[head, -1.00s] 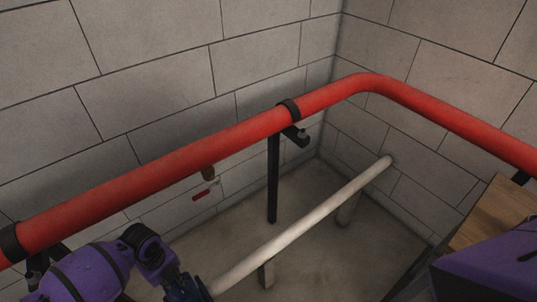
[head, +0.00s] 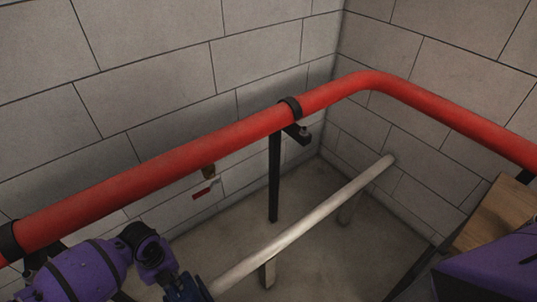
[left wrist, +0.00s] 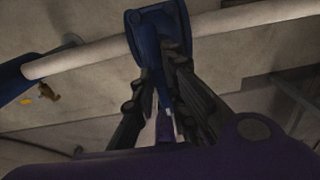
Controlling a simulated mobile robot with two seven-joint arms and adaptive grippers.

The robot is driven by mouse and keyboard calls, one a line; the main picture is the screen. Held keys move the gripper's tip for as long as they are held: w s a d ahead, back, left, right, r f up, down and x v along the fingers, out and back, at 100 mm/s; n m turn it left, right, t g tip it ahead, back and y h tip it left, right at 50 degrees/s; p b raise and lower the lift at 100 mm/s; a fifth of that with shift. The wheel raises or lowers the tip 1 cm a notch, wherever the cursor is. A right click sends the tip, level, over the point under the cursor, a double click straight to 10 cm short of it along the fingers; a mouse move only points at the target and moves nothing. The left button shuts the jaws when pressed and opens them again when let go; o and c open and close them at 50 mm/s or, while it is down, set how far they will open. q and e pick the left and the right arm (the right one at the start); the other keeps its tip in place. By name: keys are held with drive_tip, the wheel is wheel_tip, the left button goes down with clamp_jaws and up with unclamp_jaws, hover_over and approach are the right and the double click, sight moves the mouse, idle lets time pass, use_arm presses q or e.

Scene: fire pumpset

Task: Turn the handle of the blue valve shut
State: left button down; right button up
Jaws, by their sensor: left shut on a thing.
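The blue valve (left wrist: 152,28) sits on the pale pipe in the left wrist view. Its narrow blue handle (left wrist: 163,92) reaches down from the body toward my left wrist. My left gripper (left wrist: 162,72) has one dark finger on each side of the handle and is shut on it. In the head view my purple left arm comes in at the lower left; a dark blue part (head: 186,289) shows at the near end of the pale pipe, but the grip itself cannot be made out there. My right gripper is not in view.
A thick red pipe (head: 170,171) runs above the pale pipe (head: 300,228) and bends along the right wall. A black post (head: 274,180) supports it. A wooden surface (head: 492,216) stands at the right. Another blue part (left wrist: 14,80) is at the left in the wrist view.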

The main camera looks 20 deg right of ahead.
use_arm(q)
drive_tip(key=c, duration=1.8)
unclamp_jaws()
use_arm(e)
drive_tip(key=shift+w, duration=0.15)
use_arm(q)
drive_tip(key=shift+o, duration=0.2)
drive_tip(key=shift+r, duration=0.55)
wheel_tip(320, 180, up, 11)
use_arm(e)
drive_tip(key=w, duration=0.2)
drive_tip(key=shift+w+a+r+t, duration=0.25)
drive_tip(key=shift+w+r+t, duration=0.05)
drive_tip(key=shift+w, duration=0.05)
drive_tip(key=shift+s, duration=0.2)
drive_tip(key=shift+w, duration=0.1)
